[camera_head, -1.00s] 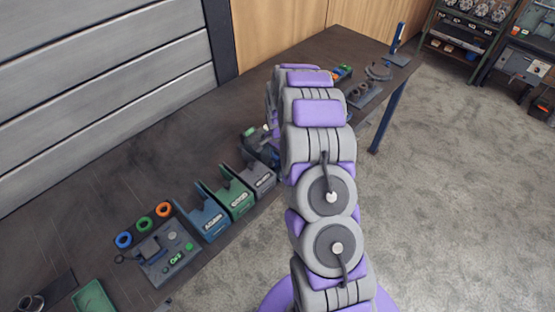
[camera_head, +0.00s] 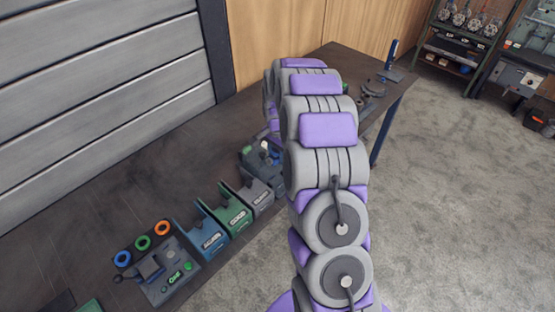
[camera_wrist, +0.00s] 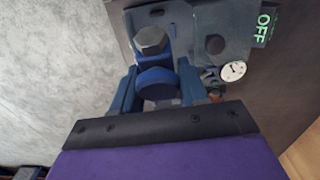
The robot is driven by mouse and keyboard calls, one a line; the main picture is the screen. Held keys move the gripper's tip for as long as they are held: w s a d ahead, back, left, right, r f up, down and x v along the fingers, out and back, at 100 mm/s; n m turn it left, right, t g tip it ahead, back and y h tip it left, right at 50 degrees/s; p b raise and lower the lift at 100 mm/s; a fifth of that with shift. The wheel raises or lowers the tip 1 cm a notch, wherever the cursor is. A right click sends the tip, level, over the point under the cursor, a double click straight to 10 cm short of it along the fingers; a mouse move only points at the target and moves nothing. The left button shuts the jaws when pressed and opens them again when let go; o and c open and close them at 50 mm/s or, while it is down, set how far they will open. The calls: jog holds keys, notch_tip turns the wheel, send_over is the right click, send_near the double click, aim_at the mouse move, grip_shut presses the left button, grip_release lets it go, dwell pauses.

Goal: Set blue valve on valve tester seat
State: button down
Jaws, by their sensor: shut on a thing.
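In the wrist view my gripper (camera_wrist: 157,82) is shut on the blue valve (camera_wrist: 155,76), with one finger on each side of it. A grey hex nut (camera_wrist: 151,40) shows at the valve's far end. A grey-blue plate with a green OFF display (camera_wrist: 264,25) and a round white gauge (camera_wrist: 232,71) lies beyond and to the right; it appears to be the valve tester. The seat is hidden, and I cannot tell whether the valve touches it. In the head view my own arm hides the gripper and valve.
The dark bench (camera_head: 105,195) carries blue (camera_head: 203,238), green (camera_head: 232,210) and grey (camera_head: 258,195) holders. A clamp-like tool (camera_head: 373,86) sits at the far end.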

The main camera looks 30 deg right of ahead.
jog(key=shift+r+p, duration=0.95)
jog(key=shift+r, duration=2.5)
